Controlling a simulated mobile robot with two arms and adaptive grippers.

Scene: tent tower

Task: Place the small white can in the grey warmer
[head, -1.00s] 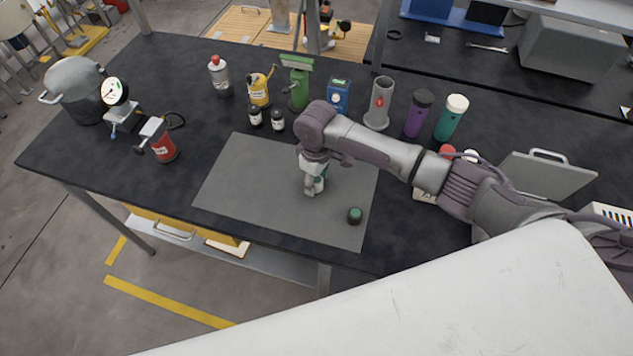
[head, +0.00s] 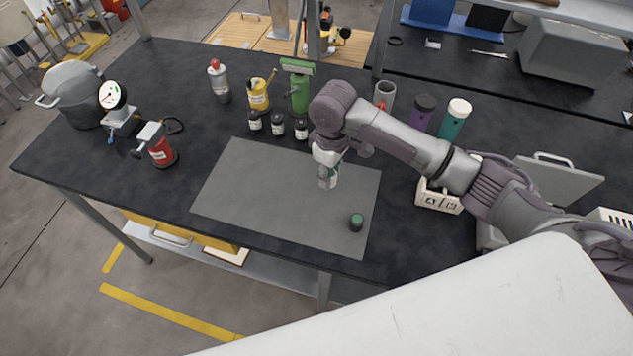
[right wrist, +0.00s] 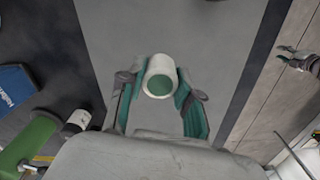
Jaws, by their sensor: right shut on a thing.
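My right gripper (head: 327,174) is shut on a small white can (head: 327,183) with a green end, above the grey mat. In the right wrist view the can (right wrist: 160,78) sits between the two green-padded fingers of this gripper (right wrist: 160,88). The grey warmer seems to be the grey box at the right of the bench, with its lid (head: 558,185) raised; my right arm and a white surface hide most of its body. What looks like my left gripper (right wrist: 298,60) shows at the right edge of the right wrist view, too small to read its opening.
A dark can with a green top (head: 356,222) stands on the grey mat (head: 250,200). Several small bottles (head: 277,125) stand behind the mat. A white crate (head: 438,198) stands between the mat and the grey box. The mat's left part is clear.

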